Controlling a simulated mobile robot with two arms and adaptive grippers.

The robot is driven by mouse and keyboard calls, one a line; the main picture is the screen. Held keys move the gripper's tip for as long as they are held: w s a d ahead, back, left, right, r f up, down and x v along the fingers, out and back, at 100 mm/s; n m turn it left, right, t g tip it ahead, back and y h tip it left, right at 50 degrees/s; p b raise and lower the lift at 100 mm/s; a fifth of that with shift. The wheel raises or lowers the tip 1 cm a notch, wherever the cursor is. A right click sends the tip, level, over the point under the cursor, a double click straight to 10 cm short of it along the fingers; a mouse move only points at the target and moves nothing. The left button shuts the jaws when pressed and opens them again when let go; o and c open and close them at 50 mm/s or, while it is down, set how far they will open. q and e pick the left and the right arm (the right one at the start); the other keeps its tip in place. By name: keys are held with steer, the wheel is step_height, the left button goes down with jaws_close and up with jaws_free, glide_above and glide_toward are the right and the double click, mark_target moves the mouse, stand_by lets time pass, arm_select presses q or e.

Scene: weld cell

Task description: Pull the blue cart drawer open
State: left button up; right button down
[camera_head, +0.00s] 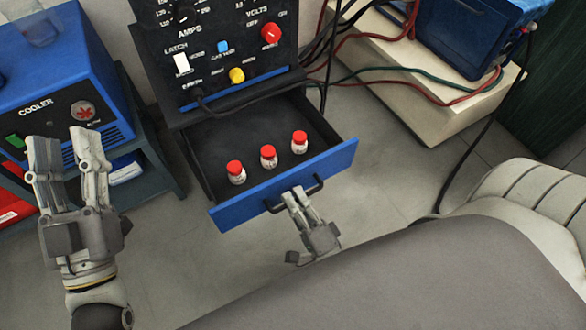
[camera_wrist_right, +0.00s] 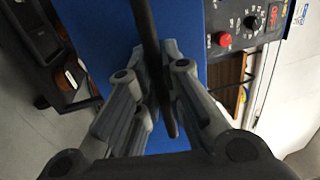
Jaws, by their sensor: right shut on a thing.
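The blue-fronted cart drawer (camera_head: 232,212) stands pulled out below the control panel in the head view, and its dark inside shows. Three small white bottles with red caps (camera_head: 268,157) stand in it. A black bar handle (camera_head: 317,184) is on the blue front. My right gripper (camera_head: 299,196) is shut on the handle; in the right wrist view its fingers (camera_wrist_right: 160,85) lie on both sides of the dark handle bar (camera_wrist_right: 150,40). My left gripper (camera_head: 68,150) is open and empty, to the left of the drawer, in front of the blue cooler.
The blue cooler box (camera_head: 60,75) sits on a dark stand at left. The control panel (camera_head: 215,45) with knobs is above the drawer. Red, green and black cables (camera_head: 430,82) run over a pale block (camera_head: 425,100) at right. Grey floor (camera_head: 390,165) is clear right of the drawer.

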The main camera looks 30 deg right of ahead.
steer(key=c, duration=1.5)
jaws_free()
steer(key=s, duration=0.4)
steer(key=s+f, duration=0.1)
steer(key=s, duration=0.3)
steer(key=s+f, duration=0.1)
steer(key=s, duration=0.3)
steer(key=shift+d+f, duration=0.15)
steer(key=shift+d, duration=0.05)
